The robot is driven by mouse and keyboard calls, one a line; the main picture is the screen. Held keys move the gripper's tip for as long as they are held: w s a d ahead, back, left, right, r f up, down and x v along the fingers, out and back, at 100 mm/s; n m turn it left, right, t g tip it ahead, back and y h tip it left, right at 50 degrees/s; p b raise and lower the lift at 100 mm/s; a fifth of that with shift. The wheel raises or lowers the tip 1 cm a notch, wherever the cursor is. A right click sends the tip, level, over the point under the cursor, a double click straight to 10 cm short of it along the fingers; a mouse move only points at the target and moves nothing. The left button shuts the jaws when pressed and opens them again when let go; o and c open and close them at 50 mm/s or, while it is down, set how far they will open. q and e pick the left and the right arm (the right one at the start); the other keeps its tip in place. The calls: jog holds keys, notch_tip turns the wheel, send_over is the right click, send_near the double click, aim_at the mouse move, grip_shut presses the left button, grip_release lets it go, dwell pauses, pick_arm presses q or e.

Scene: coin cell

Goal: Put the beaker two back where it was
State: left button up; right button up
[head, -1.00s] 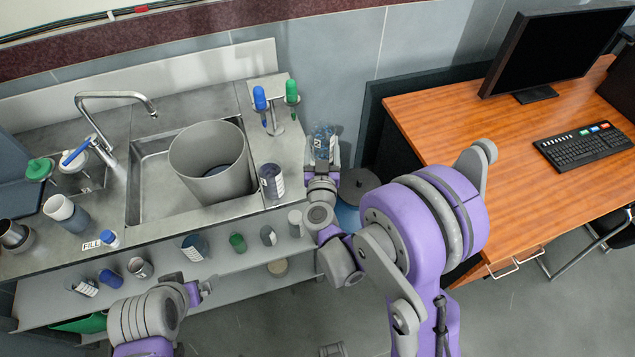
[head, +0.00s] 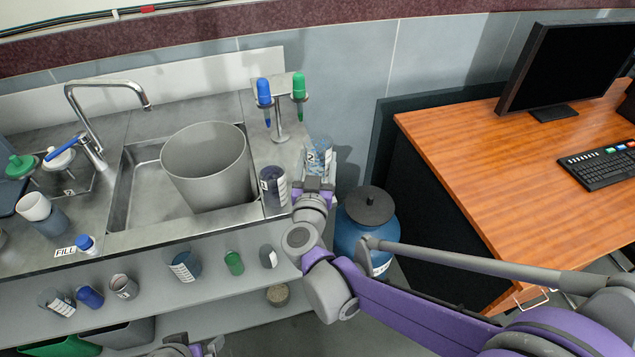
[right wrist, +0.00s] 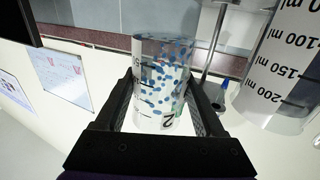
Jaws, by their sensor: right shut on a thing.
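Beaker two (head: 318,157) is clear, with blue specks and a "2" label. In the head view it is at the right end of the sink counter (head: 225,222); I cannot tell whether it touches the counter. My right gripper (head: 315,182) is shut on it. In the right wrist view beaker two (right wrist: 160,75) is between the two dark fingers (right wrist: 165,110). My left gripper (head: 207,348) is low at the bottom edge, partly cut off, and its jaws are unclear.
A dark-filled beaker (head: 272,187) stands just left of beaker two and shows large in the right wrist view (right wrist: 285,65). A stand (head: 281,115) with blue and green pipettes is behind. A blue drum (head: 366,235) stands right of the counter. Several vessels fill the shelf below.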

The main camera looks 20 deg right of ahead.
jog(key=shift+f+b, duration=0.5)
jog(key=shift+f, duration=2.15)
jog(key=shift+f, duration=0.1)
jog(key=shift+f, duration=0.15)
jog(key=o, duration=1.4)
